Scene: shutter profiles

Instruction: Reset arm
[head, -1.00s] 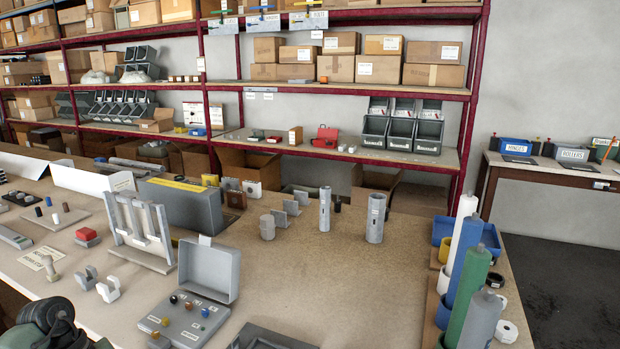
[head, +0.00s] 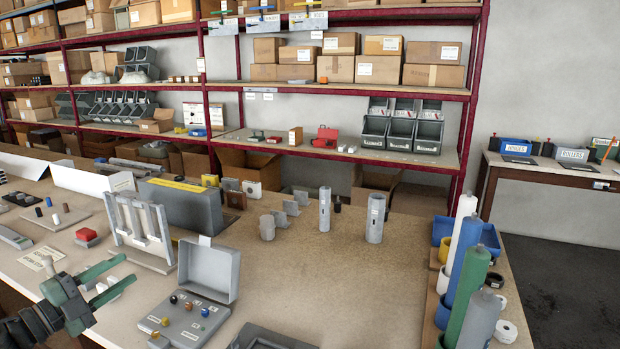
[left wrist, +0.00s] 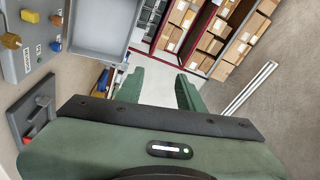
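My left gripper (head: 122,273) is green and comes in at the lower left of the head view, above the bench top. Its two fingers are spread apart with nothing between them. In the left wrist view its fingers (left wrist: 160,90) also stand apart and empty. Pale clevis-like parts (head: 103,290) lie on the bench behind the fingers and are partly hidden by them. My right gripper is in neither view.
An open grey case (head: 208,268) with small coloured knobs stands right of my left gripper. A pale upright frame (head: 140,228) stands behind it. Coloured rolls (head: 470,285) stand at the bench's right edge. The bench middle (head: 320,275) is clear.

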